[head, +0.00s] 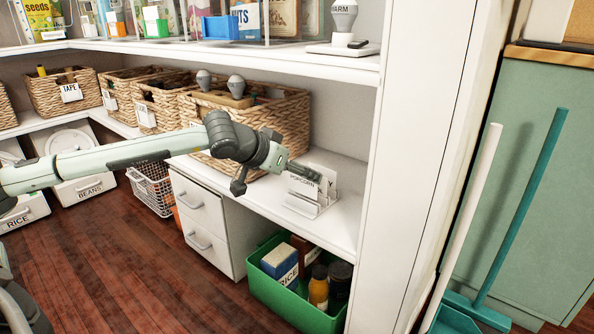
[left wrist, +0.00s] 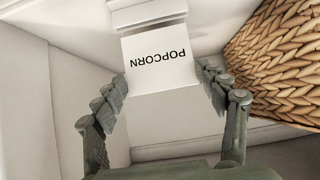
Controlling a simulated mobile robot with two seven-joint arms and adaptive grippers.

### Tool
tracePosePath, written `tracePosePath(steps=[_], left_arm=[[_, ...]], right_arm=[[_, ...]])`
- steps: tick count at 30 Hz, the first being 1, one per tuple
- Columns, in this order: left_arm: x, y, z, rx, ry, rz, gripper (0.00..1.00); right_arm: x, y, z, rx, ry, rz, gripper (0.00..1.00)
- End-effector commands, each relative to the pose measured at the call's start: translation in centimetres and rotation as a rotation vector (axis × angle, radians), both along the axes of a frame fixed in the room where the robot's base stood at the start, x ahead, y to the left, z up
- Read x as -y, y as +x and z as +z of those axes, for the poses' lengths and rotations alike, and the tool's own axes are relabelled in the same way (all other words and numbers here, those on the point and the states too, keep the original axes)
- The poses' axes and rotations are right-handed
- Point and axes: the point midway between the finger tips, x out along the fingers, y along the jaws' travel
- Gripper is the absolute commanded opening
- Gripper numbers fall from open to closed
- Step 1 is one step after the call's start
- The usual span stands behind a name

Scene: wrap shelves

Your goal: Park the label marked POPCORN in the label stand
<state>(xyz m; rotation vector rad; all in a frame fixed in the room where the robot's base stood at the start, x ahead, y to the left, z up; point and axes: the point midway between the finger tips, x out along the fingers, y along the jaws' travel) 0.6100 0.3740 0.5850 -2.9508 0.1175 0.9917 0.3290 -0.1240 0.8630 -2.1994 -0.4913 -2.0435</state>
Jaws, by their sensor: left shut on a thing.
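The white card label marked POPCORN (head: 303,184) is at the label stand in the head view. In the left wrist view the label (left wrist: 160,58) shows its text upside down. My left gripper (head: 312,172) is shut on the label, with a finger at each side edge in the left wrist view (left wrist: 165,92). The label stand (head: 318,207) is a small, pale holder on the white shelf, and part of a pale piece like it (left wrist: 148,12) lies just beyond the label's far edge. I cannot tell whether the label rests in its slot. My right gripper is out of view.
A wicker basket (head: 288,118) with bulb-topped items stands left of the stand, close to my gripper. A white upright panel (head: 410,170) bounds the shelf at right. A green crate (head: 290,293) of goods sits below. Above is an upper shelf (head: 290,62).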

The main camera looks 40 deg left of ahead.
Motion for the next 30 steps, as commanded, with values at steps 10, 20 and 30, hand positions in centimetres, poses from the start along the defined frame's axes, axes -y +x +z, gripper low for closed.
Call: tracePosePath(steps=[10,20,30], left_arm=[[-0.03,0.00,0.00,0.000,0.000,0.000,0.61],[-0.01,0.00,-0.04,0.000,0.000,0.000,0.61],[-0.03,0.01,-0.82,-0.001,0.000,0.001,0.61]], right_arm=[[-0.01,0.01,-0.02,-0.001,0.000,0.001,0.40],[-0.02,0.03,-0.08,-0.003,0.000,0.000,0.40],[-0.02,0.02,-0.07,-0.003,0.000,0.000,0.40]])
